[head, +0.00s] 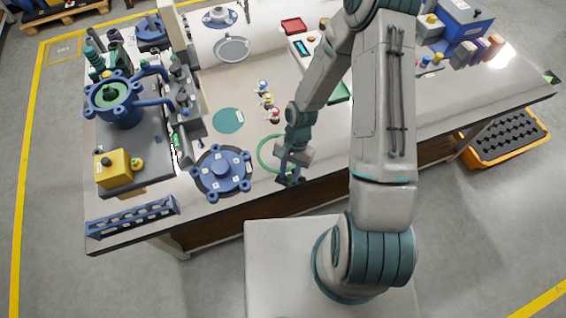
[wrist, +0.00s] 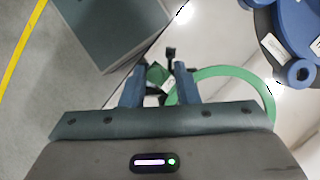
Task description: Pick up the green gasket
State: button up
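The green gasket (head: 262,152) is a thin ring at the front edge of the white worktop in the head view, partly hidden by my arm. In the wrist view the green gasket (wrist: 225,71) curves away to the right of my gripper (wrist: 160,72). The two blue fingers stand apart, and a small dark green piece with a pale label shows between them. I cannot tell whether they touch it. In the head view my gripper (head: 290,180) is at the table's front edge, at the gasket's near side.
A blue flanged cover (head: 222,172) lies just left of the gasket. A flat teal disc (head: 228,121) and several small coloured-top parts (head: 268,101) lie behind it. A blue pot (head: 115,102) and a yellow box (head: 113,168) stand further left. An orange crate (head: 508,137) is at the right.

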grip_shut()
jog(key=shift+r, duration=0.1)
dwell(0.4)
